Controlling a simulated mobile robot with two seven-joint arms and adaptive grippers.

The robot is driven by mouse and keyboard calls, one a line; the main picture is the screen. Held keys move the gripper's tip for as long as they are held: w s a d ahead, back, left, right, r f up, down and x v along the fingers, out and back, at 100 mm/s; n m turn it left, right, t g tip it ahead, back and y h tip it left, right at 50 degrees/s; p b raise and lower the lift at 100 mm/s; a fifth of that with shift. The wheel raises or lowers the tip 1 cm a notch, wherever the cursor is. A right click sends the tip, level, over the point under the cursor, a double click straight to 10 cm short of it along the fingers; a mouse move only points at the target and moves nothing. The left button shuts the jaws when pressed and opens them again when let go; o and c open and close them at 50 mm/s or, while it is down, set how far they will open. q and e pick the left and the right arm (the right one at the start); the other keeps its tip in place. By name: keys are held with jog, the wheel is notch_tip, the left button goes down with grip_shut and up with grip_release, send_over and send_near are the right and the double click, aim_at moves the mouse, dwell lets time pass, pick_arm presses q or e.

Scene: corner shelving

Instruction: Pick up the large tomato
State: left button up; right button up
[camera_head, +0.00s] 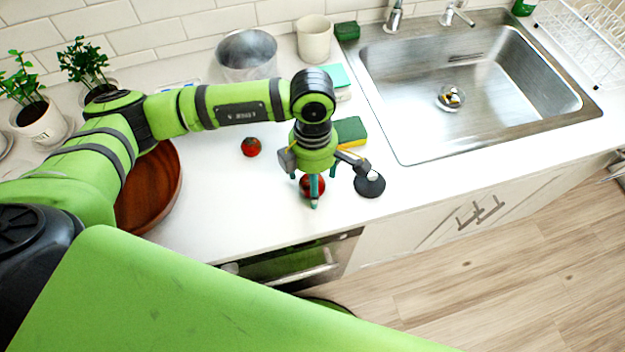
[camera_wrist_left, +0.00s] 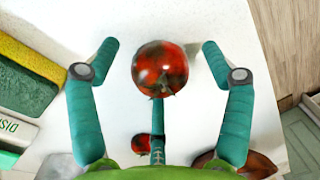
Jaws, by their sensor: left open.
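The large red tomato (camera_head: 305,186) sits on the white counter near its front edge, partly hidden by my left gripper (camera_head: 314,184) in the head view. In the left wrist view the large tomato (camera_wrist_left: 160,68) lies between the spread teal fingers of my left gripper (camera_wrist_left: 159,50). The two side fingers stand apart from it with white counter showing between; the middle finger reaches close to its lower edge, and I cannot tell whether it touches. A smaller tomato (camera_head: 251,147) lies farther back and to the left; it also shows in the left wrist view (camera_wrist_left: 141,144). My right gripper is not in view.
A brown wooden bowl (camera_head: 171,192) stands left of the tomatoes. A yellow-green sponge (camera_head: 351,131) lies just behind my gripper. A metal pot (camera_head: 246,57) and a cream cup (camera_head: 314,40) stand by the wall. The sink (camera_head: 470,80) is at right.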

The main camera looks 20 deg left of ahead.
pick_arm(q)
jog(key=c, duration=1.2)
jog(key=shift+c, duration=0.2)
jog(key=shift+r, duration=0.15)
